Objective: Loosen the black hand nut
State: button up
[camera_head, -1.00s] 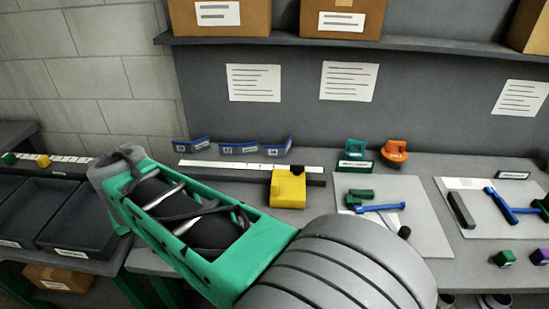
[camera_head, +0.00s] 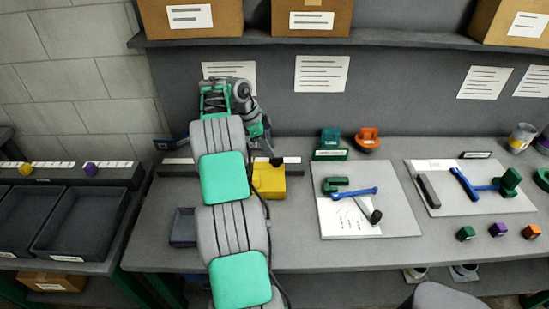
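A yellow block (camera_head: 270,184) sits at the white-marked rail on the bench, left of the middle. A small dark piece (camera_head: 276,161) at its top right looks like the black hand nut, but my gripper is so close that I cannot separate the two for certain. My arm reaches over the bench from the front and hides the block's left side. My gripper (camera_head: 266,143) is small, bent downward just above the block's top right. Its fingertips are not clear, so I cannot tell whether it is open or touches the nut.
A grey board (camera_head: 395,205) with blue and green tools lies to the right, and another board (camera_head: 440,204) beyond it. Green and orange pieces stand behind. Dark bins (camera_head: 85,219) are at left. A shelf (camera_head: 390,38) with cardboard boxes hangs above the bench.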

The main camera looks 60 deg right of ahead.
aim_at(276, 161)
jog(key=x, duration=0.5)
jog(key=shift+c, duration=0.3)
grip_shut()
